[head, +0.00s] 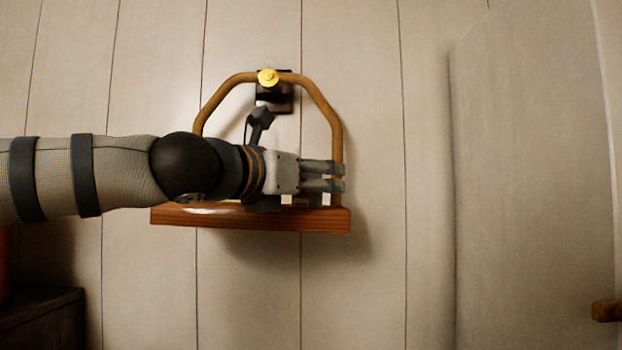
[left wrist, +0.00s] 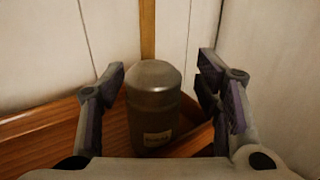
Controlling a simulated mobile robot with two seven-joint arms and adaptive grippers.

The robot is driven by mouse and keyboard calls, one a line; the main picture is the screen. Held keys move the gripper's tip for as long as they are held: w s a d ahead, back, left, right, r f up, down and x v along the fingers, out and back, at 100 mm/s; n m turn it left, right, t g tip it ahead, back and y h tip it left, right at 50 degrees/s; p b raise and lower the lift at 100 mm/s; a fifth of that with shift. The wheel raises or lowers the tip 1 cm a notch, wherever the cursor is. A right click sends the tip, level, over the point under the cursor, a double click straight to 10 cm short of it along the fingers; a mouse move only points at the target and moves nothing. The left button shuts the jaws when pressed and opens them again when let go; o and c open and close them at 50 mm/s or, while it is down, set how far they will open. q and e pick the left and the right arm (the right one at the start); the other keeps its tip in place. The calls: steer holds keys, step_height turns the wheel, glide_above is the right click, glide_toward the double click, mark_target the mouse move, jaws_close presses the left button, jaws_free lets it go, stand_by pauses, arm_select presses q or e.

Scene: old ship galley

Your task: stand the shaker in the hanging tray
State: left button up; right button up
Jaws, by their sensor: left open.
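The hanging tray (head: 250,219) is a reddish-brown wooden tray on a bent brown hanger (head: 322,100) against the wall. In the left wrist view the shaker (left wrist: 152,98), a dark grey rounded cylinder with a pale label, stands upright in the tray (left wrist: 48,138), near its corner and in front of a hanger upright. My left gripper (head: 338,177) reaches in from the left just above the tray. Its open fingers (left wrist: 162,72) are on both sides of the shaker, with visible gaps. In the head view the gripper mostly hides the shaker. My right gripper is out of view.
The hanger hangs at a yellow knob (head: 268,77) on a dark wall mount (head: 275,98). Pale plank wall surrounds it. A dark wooden cabinet (head: 45,318) stands at lower left, and a wooden piece (head: 606,310) juts in at right. Space below the tray is clear.

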arm_select(q)
steer(key=shift+r, duration=0.2)
steer(key=v, duration=1.2)
